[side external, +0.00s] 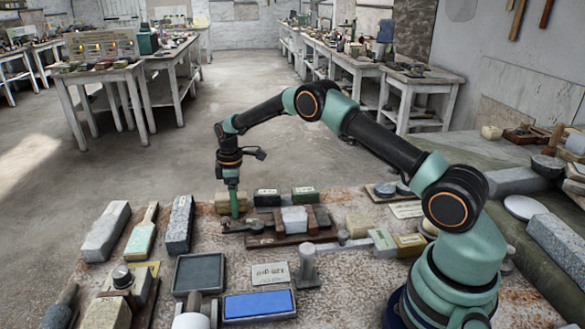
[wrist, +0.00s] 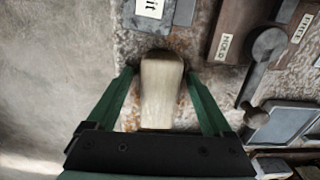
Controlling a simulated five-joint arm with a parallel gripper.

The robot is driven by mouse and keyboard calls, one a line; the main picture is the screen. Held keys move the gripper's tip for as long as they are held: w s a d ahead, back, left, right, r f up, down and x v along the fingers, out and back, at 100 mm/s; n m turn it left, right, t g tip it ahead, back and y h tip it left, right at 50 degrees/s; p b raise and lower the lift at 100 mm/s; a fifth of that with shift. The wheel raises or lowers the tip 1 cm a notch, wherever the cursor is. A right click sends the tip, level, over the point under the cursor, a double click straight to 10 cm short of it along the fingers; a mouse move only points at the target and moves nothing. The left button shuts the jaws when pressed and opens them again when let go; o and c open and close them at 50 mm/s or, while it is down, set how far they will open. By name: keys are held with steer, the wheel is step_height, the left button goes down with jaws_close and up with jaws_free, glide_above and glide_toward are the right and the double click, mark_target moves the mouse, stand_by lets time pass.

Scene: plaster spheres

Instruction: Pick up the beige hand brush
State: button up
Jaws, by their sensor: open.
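The beige hand brush (wrist: 162,92) lies on the worktop in the wrist view, a pale elongated block with a dark far end. In the side external view a beige block (side external: 223,203), seemingly the same brush, is partly hidden behind my gripper (side external: 234,208). In the wrist view my gripper (wrist: 160,74) is open, with one green finger on each side of the brush. Gaps show between the fingers and the brush, so they do not appear to grip it.
A brown board labelled HOLD (wrist: 229,40) and a dark wrench-like tool (wrist: 262,60) lie to the right in the wrist view. Grey stone blocks (side external: 180,225), a blue stone (side external: 259,305) and a grey tray (side external: 199,273) crowd the worktop. Bare floor lies beyond its edge.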

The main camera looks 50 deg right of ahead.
steer(key=shift+c, duration=0.3)
jaws_close()
steer(key=shift+r, duration=0.1)
step_height(320, 180, up, 20)
stand_by(0.4)
steer(key=c, duration=0.6)
jaws_free()
steer(key=c, duration=0.6)
